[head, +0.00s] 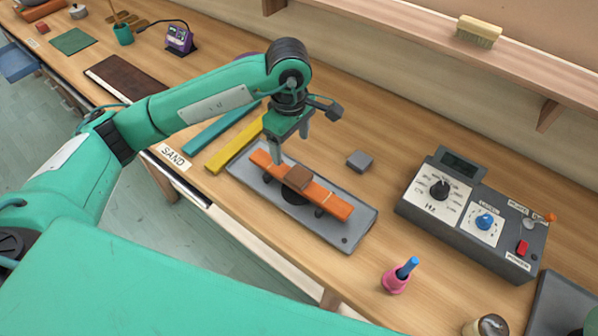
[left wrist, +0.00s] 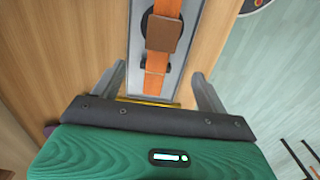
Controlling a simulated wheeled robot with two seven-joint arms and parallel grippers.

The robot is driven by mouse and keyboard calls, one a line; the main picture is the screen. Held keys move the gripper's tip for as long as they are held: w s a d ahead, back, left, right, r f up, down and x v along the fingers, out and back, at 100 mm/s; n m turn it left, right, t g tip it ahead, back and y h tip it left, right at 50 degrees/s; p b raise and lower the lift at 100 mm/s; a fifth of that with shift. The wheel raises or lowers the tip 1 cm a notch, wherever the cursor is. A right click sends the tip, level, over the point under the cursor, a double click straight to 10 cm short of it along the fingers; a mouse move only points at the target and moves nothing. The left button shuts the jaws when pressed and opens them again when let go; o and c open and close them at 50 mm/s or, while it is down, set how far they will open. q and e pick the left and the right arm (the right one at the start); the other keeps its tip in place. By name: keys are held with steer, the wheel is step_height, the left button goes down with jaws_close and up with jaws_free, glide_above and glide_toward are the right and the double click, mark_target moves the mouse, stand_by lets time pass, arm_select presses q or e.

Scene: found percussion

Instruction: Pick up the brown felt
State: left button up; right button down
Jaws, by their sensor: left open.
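The brown felt (head: 298,178) looks like a small brown square pad lying across an orange bar (head: 328,199). The bar rests on dark supports on a grey tray (head: 350,238). My left gripper (head: 290,145) is open and empty, above the tray's far left end, short of the felt. In the left wrist view the felt (left wrist: 164,34) lies ahead, beyond and between the spread fingers of the gripper (left wrist: 157,72). My right gripper is not in view.
A grey block (head: 360,161) stands behind the tray. Teal (head: 222,128) and yellow (head: 234,146) bars lie left of it. A control box (head: 470,215) stands right; a pink holder (head: 396,280) is near the front edge. A larger dark brown sheet (head: 127,80) lies far left.

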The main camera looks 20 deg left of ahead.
mark_target(292, 171)
arm_select(q)
steer(key=f, duration=0.3)
steer(key=shift+w, duration=0.2)
steer(key=shift+s+f+p, duration=0.15)
steer(key=shift+f+p, duration=0.45)
step_height(292, 171, down, 4)
steer(key=shift+s+f+p, duration=0.1)
steer(key=shift+p, duration=1)
steer(key=shift+f, duration=0.35)
steer(key=c, duration=1.1)
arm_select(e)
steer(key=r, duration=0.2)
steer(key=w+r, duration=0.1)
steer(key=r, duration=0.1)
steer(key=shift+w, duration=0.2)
arm_select(q)
steer(key=shift+r, duration=0.15)
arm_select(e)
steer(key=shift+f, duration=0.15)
